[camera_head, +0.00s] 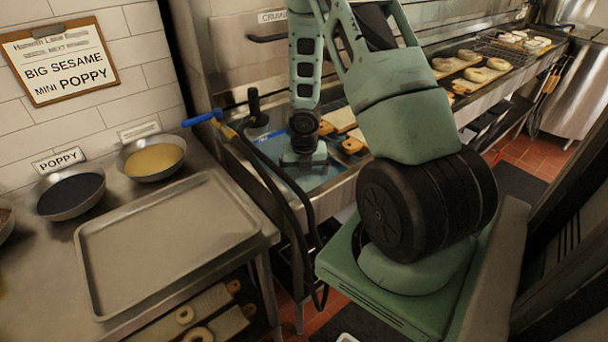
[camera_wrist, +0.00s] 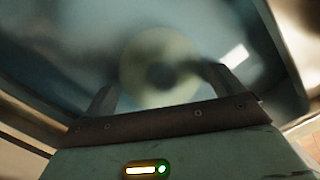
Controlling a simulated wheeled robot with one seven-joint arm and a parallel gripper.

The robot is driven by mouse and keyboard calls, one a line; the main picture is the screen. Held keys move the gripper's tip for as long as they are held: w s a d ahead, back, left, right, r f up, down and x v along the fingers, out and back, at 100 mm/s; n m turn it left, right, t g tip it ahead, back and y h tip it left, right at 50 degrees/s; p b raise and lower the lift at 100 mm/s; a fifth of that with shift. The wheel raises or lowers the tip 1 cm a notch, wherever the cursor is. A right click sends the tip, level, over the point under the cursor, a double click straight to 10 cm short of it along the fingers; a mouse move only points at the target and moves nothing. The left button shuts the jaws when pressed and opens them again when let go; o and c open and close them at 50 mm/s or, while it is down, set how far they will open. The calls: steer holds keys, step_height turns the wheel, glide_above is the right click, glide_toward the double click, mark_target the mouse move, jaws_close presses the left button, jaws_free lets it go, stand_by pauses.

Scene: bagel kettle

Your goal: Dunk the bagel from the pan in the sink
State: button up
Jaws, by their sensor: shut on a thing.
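My gripper (camera_head: 304,160) reaches down into the sink (camera_head: 270,148), which holds bluish water. In the wrist view, the two fingers of my gripper (camera_wrist: 160,84) are shut on a pale ring-shaped bagel (camera_wrist: 158,50). The bagel looks blurred against the bluish water, and I cannot tell how deep it sits. In the head view my wrist hides the bagel. A metal sheet pan (camera_head: 105,228) on the left counter is empty.
A bowl of dark poppy seeds (camera_head: 70,192) and a bowl of pale yellow seeds (camera_head: 154,159) stand behind the pan. A blue-ended hose (camera_head: 205,117) hangs by the sink's left edge. Boards with bagels (camera_head: 484,74) lie on the far right counter.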

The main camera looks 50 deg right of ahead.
steer(key=shift+r, duration=0.15)
step_height(320, 180, up, 13)
steer(key=p, duration=1.3)
stand_by(0.6)
